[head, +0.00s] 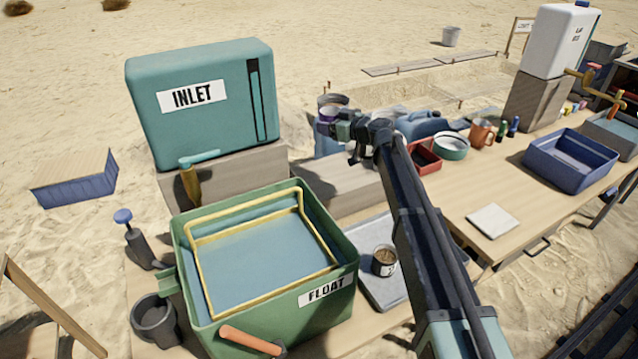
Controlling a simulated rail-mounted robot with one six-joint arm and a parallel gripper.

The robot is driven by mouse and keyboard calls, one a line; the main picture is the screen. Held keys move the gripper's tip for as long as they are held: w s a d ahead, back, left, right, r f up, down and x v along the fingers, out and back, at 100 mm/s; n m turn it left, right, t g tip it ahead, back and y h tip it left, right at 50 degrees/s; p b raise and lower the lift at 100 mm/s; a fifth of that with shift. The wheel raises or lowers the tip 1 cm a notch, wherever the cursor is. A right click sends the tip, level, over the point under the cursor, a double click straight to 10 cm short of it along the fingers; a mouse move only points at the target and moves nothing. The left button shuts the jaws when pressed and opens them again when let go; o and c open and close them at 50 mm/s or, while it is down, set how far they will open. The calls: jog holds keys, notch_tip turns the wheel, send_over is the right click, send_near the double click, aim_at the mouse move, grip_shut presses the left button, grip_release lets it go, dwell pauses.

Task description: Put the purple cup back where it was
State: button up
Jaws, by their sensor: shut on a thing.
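The purple cup (327,115) shows only as a small patch at the far end of my arm, in the upper middle of the head view. My gripper (336,127) is shut on it, near the back edge of the table. The gripper and wrist hide much of the cup, so its tilt and whether it touches anything below cannot be told.
A green FLOAT tank (262,345) and a teal INLET tank (200,125) stand left. A can (384,260) sits on a grey tray (378,293). A red bin (425,157), white-and-green bowl (450,146), orange mug (482,133) and blue crate (570,160) stand right. The tabletop around a pale tile (493,221) is clear.

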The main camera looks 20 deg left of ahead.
aim_at(329, 184)
notch_tip(329, 184, down, 20)
jog(key=b, duration=2)
jog(key=shift+f, duration=0.25)
jog(key=shift+r+p, duration=0.3)
jog(key=shift+p, duration=0.05)
jog(key=shift+f, duration=0.2)
jog(key=o, duration=0.9)
jog(key=shift+r, duration=0.25)
jog(key=shift+p+v, duration=1.15)
jog(key=shift+v, duration=4.85)
jog(key=shift+d, duration=0.1)
